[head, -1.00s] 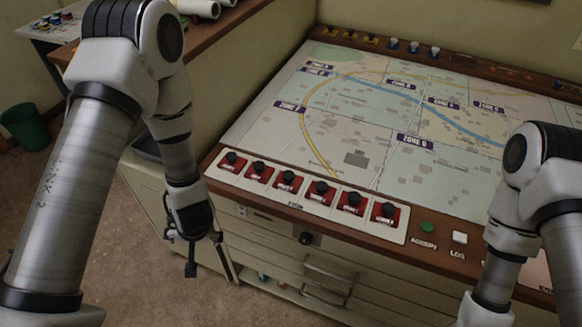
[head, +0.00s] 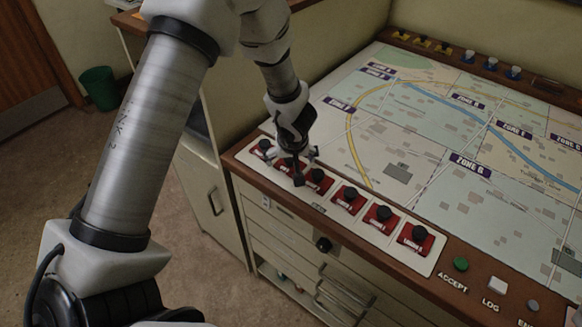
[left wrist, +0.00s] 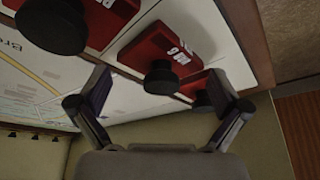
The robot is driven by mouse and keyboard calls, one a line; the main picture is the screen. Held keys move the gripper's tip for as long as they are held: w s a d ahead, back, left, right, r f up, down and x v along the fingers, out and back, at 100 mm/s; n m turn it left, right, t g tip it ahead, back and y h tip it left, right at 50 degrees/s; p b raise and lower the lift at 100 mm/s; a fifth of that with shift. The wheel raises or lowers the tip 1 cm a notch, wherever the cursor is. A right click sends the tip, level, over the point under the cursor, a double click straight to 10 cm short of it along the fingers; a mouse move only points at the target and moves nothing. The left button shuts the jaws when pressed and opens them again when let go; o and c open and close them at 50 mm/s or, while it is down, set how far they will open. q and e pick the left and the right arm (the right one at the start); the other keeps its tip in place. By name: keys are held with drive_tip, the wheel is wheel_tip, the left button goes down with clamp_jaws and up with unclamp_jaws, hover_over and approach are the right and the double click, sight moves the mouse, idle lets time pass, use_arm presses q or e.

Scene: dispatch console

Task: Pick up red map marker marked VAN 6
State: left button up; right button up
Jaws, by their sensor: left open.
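Several red map markers with black knobs stand in a row on a white strip (head: 436,262) along the console's near edge. My left gripper (head: 296,166) is open over the left part of this row and partly hides the second marker from the left. In the left wrist view, a red marker (left wrist: 155,46) with a black knob (left wrist: 162,78) lies between and just beyond my open, empty fingers. White lettering on it looks like a VAN label, but I cannot read it surely. Another red marker (left wrist: 202,84) is partly behind the right finger. My right gripper is out of view.
A red marker (left wrist: 108,18) with a large knob is at the wrist view's upper left. The map (head: 440,130) lies behind the row. A green ACCEPT button (head: 460,264) and white LOG button (head: 497,285) are to the right. Blue and yellow markers stand at the back.

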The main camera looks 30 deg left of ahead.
use_arm(q)
drive_tip(key=shift+s+d+r, duration=0.1)
drive_tip(key=shift+s+r, duration=0.1)
drive_tip(key=c, duration=1.5)
drive_tip(key=shift+s, duration=0.1)
clamp_jaws()
